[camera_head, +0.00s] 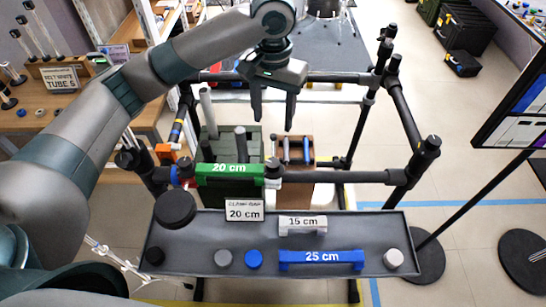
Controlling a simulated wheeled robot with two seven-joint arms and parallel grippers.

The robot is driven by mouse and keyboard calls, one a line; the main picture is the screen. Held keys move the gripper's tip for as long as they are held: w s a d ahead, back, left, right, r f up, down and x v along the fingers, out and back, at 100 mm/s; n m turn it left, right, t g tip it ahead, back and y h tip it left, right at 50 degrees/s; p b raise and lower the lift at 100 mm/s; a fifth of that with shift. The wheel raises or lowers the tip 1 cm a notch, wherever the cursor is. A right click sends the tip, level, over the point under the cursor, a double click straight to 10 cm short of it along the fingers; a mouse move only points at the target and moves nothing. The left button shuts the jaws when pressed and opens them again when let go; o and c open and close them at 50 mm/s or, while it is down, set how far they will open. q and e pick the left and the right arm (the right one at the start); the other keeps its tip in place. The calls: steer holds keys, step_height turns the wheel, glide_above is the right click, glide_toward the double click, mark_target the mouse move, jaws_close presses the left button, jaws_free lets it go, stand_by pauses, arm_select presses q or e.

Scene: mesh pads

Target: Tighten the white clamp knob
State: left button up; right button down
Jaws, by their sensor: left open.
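A white clamp (272,180) sits on the black front rail (340,177), at the right end of a green bar marked 20 cm (230,174). Its small knob (272,164) is on top; how tight it is cannot be told. A blue clamp (183,170) sits at the bar's left end. My left gripper (273,122) is open and empty, its fingers pointing down. In the picture it is above the white clamp and appears farther back, over the inside of the frame. My right gripper is not in view.
A grey tray (200,240) in front holds a white 15 cm block (302,225), a blue 25 cm bar (322,260) and several round knobs. A sign reading 20 cm (244,210) stands at its back edge. Crates (294,152) stand behind the rail. Black posts (405,125) rise at right.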

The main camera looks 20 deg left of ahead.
mark_target(273, 162)
arm_select(q)
step_height(273, 162, down, 16)
steer(key=p, duration=0.4)
steer(key=shift+f, duration=0.25)
steer(key=shift+c, duration=0.6)
steer(key=c, duration=0.9)
